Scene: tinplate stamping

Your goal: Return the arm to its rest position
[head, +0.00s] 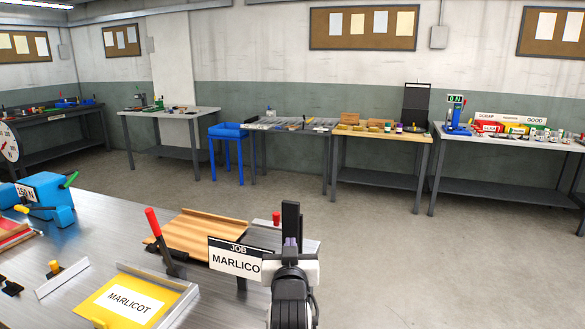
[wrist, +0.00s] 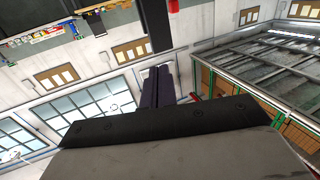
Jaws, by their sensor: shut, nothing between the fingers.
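My gripper (head: 291,210) stands upright at the front of the head view, just right of the JOB MARLICO sign (head: 236,257). Its dark fingers are together with nothing between them. My arm's dark wrist rises below it from the bottom edge. In the wrist view the shut fingers (wrist: 160,84) show beyond the dark housing edge, with walls and windows behind them. I cannot tell its exact distance from the sign.
The near metal bench (head: 105,222) holds a yellow MARLICOT plate (head: 95,306), a wooden board (head: 195,238), a red-handled lever (head: 153,222) and a blue machine (head: 45,200). Other tables and a blue stool (head: 228,132) line the far wall. Open floor lies right of my gripper.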

